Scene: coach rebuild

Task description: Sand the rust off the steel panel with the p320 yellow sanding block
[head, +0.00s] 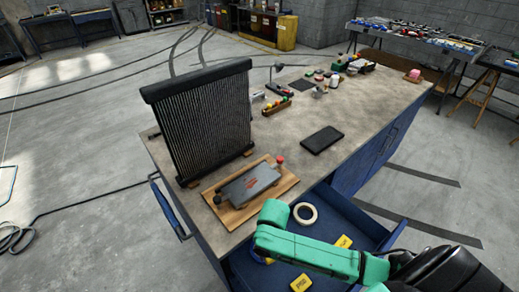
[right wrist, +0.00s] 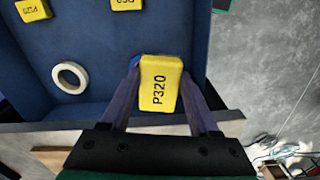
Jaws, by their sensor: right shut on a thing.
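The yellow sanding block marked P320 (right wrist: 160,85) is between the two fingers of my right gripper (right wrist: 163,72), which is shut on it over the open blue drawer. In the head view my green right arm mostly hides the gripper and block. The grey steel panel (head: 240,189) lies on a wooden board (head: 232,219) on the bench, with a reddish-brown rust patch (head: 251,181) near its middle. The right gripper is apart from the panel, on the drawer side of it. My left gripper is not in view.
The drawer (head: 340,217) also holds a tape roll (head: 305,213) and two other yellow blocks (head: 344,241) (head: 300,283). A tall finned radiator (head: 205,120) stands behind the panel. A red knob (head: 280,159) rises at the board's edge. A black tray (head: 322,140) lies to the right.

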